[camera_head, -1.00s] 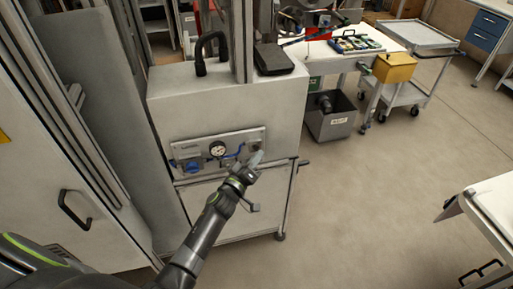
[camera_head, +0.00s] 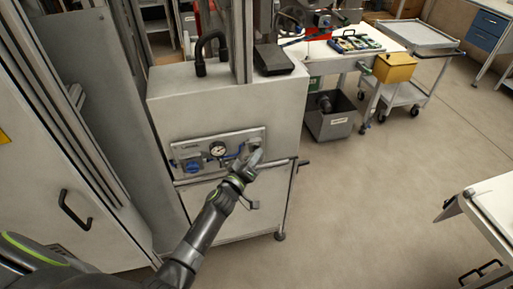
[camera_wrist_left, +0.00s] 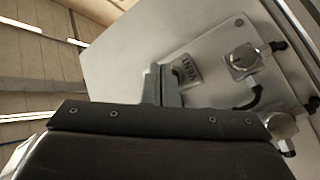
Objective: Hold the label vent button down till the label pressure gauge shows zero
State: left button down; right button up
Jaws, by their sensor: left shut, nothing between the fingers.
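The label panel (camera_head: 230,137) is a grey plate on the front of a pale cabinet. Its round white pressure gauge (camera_head: 217,149) sits near the middle; the needle is too small to read. My left gripper (camera_head: 255,156) is shut and empty, its tip at the panel's right end. My right gripper is out of view.
A blue knob (camera_head: 193,166) is at the panel's lower left. A rail (camera_head: 285,163) runs along the cabinet front under the panel. Metal fittings (camera_wrist_left: 242,61) with black cable sit near the tag.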

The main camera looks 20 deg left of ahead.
pick_arm(q)
jog(key=shift+w+a, duration=0.2)
jog(key=shift+w, duration=0.1)
dwell(1.8)
jog(key=shift+s, duration=0.1)
dwell(1.5)
jog(key=shift+s+d+p, duration=0.45)
jog(key=shift+s, duration=0.15)
jog(key=s+d+p, duration=0.1)
jog(key=s, duration=0.1)
jog(key=s+d+p, duration=0.1)
jog(key=s, duration=0.1)
jog(key=shift+d, duration=0.4)
